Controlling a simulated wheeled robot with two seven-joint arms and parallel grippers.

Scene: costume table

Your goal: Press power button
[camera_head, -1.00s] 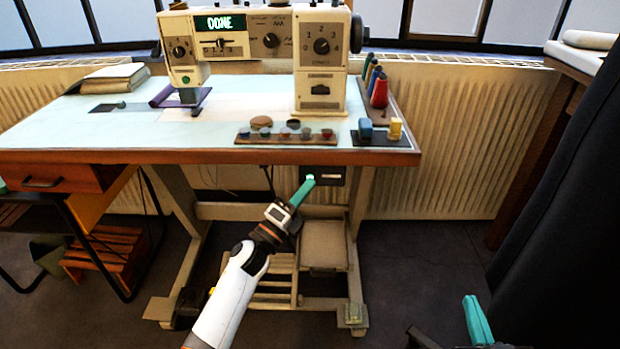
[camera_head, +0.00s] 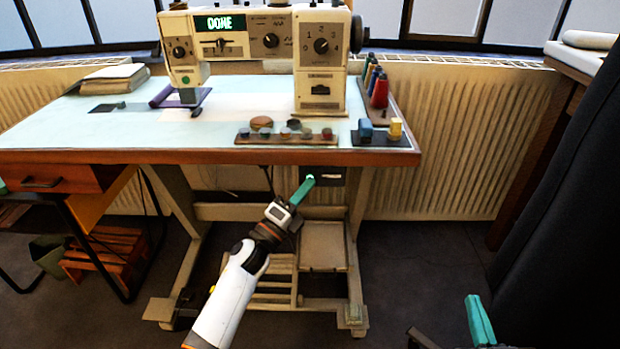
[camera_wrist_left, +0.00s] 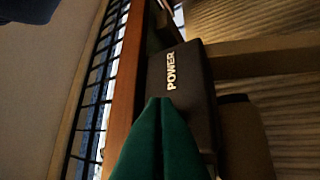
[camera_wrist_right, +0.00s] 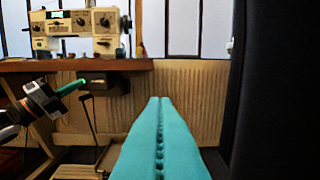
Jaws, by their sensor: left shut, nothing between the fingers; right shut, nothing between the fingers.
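A dark box marked POWER (camera_wrist_left: 190,75) hangs under the table's front edge; it also shows in the head view (camera_head: 332,176). My left gripper (camera_head: 309,180) is shut and empty, its green tips at the left part of the box. In the left wrist view its fingertips (camera_wrist_left: 158,102) overlap the box just beside the lettering. The button itself is hidden behind the fingers, and I cannot tell whether they touch it. My right gripper (camera_head: 478,312) is shut and empty, low at the right and far from the box; its closed fingers fill the lower right wrist view (camera_wrist_right: 158,105).
A sewing machine (camera_head: 325,75) with a lit display reading DONE stands on the table (camera_head: 240,95). Thread spools (camera_head: 379,92) and small buttons (camera_head: 270,135) lie near the edge. A treadle (camera_head: 323,245) sits below. A dark garment (camera_head: 560,220) hangs at the right, near my right gripper.

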